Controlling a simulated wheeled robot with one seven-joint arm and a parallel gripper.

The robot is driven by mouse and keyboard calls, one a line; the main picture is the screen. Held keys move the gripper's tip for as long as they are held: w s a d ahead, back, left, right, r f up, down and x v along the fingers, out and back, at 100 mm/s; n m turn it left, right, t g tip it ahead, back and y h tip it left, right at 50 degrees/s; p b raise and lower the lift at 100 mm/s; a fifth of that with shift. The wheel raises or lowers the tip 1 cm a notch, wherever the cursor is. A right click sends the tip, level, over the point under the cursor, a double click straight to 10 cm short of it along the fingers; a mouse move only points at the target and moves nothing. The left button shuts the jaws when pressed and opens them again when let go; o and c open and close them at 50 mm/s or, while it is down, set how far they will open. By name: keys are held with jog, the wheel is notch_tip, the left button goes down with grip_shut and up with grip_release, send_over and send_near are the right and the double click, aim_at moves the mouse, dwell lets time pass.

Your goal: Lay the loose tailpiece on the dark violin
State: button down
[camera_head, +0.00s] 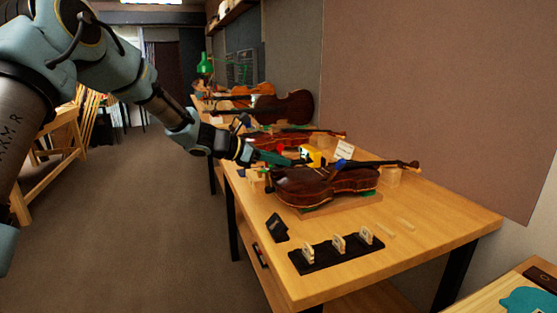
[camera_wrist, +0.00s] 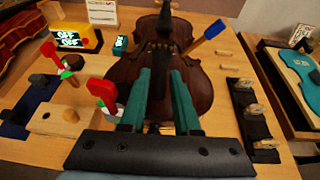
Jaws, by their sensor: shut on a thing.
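The dark violin (camera_head: 325,187) lies face up on a wooden support on the bench, its neck toward the right in the head view. In the wrist view its body (camera_wrist: 203,88) spreads beneath and beyond my fingers. My gripper (camera_head: 287,160) is over the violin's left end, with teal fingers also seen in the wrist view (camera_wrist: 162,75). The fingers are shut on a dark narrow piece, the tailpiece (camera_wrist: 162,88), which is hard to tell from the dark violin behind it. I cannot tell whether the tailpiece touches the violin top. In the head view the fingers hide it.
A black rack with upright bridges (camera_head: 338,246) and a dark block (camera_head: 277,228) stand on the bench in front. A yellow box (camera_head: 311,155), a white card (camera_head: 344,149) and another violin (camera_head: 290,137) are behind. A blue-ended tool (camera_wrist: 207,36) shows near the violin's neck.

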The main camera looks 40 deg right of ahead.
aim_at(278, 179)
jog(key=shift+f+b, duration=1.3)
jog(key=shift+f, duration=0.55)
jog(key=c, duration=0.6)
grip_release()
jog(key=shift+r, duration=0.1)
jog(key=shift+o, duration=0.2)
jog(key=b+v, duration=0.2)
jog(key=v, duration=0.8)
jog(key=shift+a, duration=0.4)
